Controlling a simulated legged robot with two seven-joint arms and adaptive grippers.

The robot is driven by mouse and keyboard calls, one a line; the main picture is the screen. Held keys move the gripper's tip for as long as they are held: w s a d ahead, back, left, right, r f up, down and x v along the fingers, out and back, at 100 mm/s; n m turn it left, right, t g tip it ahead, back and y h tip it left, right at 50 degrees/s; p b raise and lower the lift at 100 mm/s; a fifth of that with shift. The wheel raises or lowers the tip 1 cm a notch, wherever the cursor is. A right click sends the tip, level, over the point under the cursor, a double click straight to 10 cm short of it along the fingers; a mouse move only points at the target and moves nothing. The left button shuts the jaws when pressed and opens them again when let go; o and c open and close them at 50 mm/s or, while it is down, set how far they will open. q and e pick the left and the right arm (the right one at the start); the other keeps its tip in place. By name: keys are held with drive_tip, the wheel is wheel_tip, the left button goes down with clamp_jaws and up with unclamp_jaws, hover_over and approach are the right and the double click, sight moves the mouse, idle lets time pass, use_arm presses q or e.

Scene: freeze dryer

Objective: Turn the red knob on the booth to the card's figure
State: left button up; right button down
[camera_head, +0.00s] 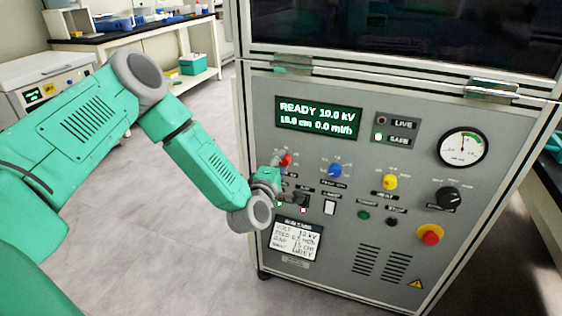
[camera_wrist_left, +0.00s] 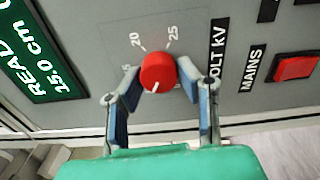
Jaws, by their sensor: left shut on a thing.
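The red knob (camera_head: 286,160) is on the upper left of the grey booth panel, under the green display. In the left wrist view the red knob (camera_wrist_left: 158,68) sits between the two fingers of my left gripper (camera_wrist_left: 158,80), which is shut on it. A white mark shows near the knob's lower edge in that view; scale figures 20 and 25 are beyond its far side. My left gripper (camera_head: 277,170) partly covers the knob in the head view. The card (camera_head: 295,241) is low on the panel; its small print is only partly legible, with a volt line on top.
The display (camera_head: 318,118) reads READY 10.0 kV. A blue knob (camera_head: 335,171), a yellow knob (camera_head: 390,182), a black knob (camera_head: 448,197) and a red-and-yellow stop button (camera_head: 431,235) are to the right. The red mains switch (camera_wrist_left: 297,67) is near the gripper.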

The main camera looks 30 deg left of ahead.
use_arm(q)
drive_tip(key=shift+s+d+f, duration=0.1)
drive_tip(key=shift+d+f, duration=0.2)
drive_tip(key=o, duration=1.1)
drive_tip(key=shift+r, duration=0.1)
drive_tip(key=shift+s, duration=0.35)
drive_tip(key=v, duration=1.1)
